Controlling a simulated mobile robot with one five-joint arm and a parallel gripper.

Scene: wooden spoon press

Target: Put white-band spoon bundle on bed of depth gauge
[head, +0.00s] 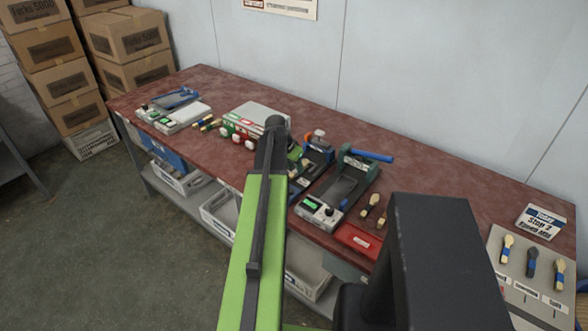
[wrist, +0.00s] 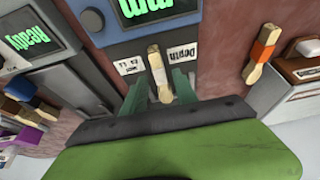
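The white-band spoon bundle (wrist: 159,68) is in the middle of the wrist view, a pale wooden bundle with a white band. My gripper (wrist: 159,90) has one greenish finger on each side of it and appears shut on it. The depth gauge (wrist: 120,42) is just beyond, blue with a green "mm" display and a "Depth" label; the bundle overlaps its labelled front in the picture. Its bed is not clearly visible. In the head view, a blue device (head: 319,150) shows partly behind my arm; my gripper and the bundle are hidden there.
A grey press (head: 320,213) with a "Ready" display (wrist: 28,38) stands beside the gauge. An orange-band bundle (wrist: 263,52) lies on the other side. A red box (head: 358,241) and loose spoons (head: 370,204) lie right of the press. A display board (head: 512,280) is far right.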

